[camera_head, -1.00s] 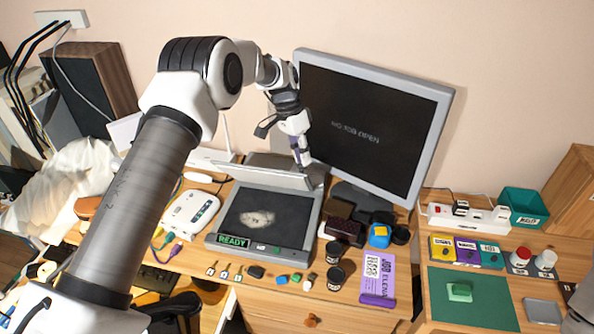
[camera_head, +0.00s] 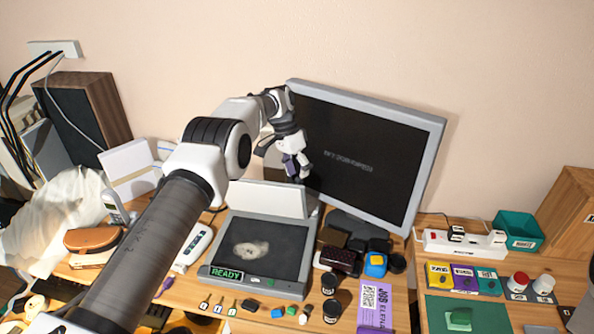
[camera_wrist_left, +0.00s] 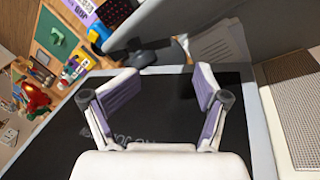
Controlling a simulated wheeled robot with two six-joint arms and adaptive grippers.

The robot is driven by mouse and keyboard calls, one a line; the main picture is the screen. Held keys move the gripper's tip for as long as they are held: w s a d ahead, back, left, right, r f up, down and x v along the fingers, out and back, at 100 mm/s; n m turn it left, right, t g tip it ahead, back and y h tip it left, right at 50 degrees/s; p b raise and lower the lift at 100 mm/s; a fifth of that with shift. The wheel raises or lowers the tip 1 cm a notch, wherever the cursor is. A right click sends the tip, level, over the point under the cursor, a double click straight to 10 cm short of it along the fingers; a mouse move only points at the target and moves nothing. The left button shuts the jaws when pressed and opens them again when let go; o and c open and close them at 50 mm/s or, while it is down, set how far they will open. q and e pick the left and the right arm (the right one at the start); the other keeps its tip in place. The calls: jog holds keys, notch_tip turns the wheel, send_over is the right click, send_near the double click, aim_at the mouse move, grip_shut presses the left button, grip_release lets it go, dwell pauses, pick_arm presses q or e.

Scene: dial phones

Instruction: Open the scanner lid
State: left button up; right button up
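The scanner (camera_head: 212,272) sits on the desk with a green READY display at its front edge. Its dark glass bed is uncovered, with a pale patch on it. The light grey lid (camera_head: 262,199) is raised and stands steeply at the back of the bed. My left gripper (camera_head: 297,176) is just above the lid's right end, in front of the monitor's left edge. In the left wrist view its purple-padded fingers (camera_wrist_left: 154,90) are apart with nothing between them. I cannot tell whether it touches the lid. My right gripper is not in view.
The large monitor (camera_head: 365,150) stands close behind and right of my left gripper. Black cups (camera_head: 331,284), a purple card (camera_head: 373,305) and small coloured pieces lie in front. A power strip (camera_head: 460,241) and green mat (camera_head: 490,313) are at right.

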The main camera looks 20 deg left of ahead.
pick_arm(q)
jog(key=shift+s, duration=0.15)
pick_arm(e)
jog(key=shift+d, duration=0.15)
pick_arm(q)
jog(key=shift+r, duration=0.1)
dwell(0.4)
